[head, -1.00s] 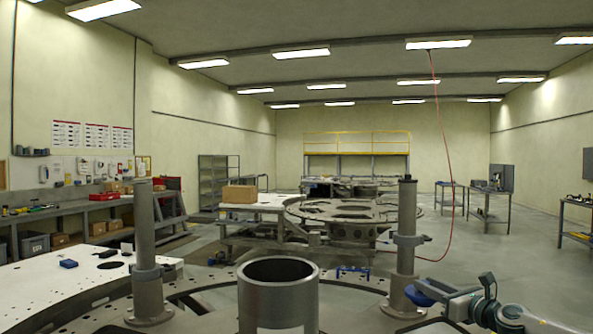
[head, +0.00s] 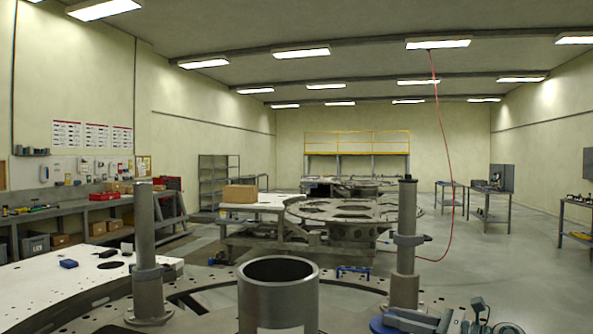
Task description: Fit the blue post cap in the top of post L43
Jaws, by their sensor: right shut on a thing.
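Two grey upright posts with collars stand on the turret plate (head: 80,318): a left post (head: 146,240) and a right post (head: 404,210). I cannot read which one is L43. My right gripper (head: 392,321) is low at the bottom edge, in front of the right post's base. It is shut on a blue rounded thing, which looks like the blue post cap (head: 380,327); the cap is partly cut off by the frame edge. It is well below the post tops. My left gripper is out of view.
A wide grey open cylinder (head: 278,300) stands between the posts, left of my right gripper. A small blue object (head: 68,263) and dark pieces lie on the white surface at left. A blue bracket (head: 352,270) sits behind the cylinder.

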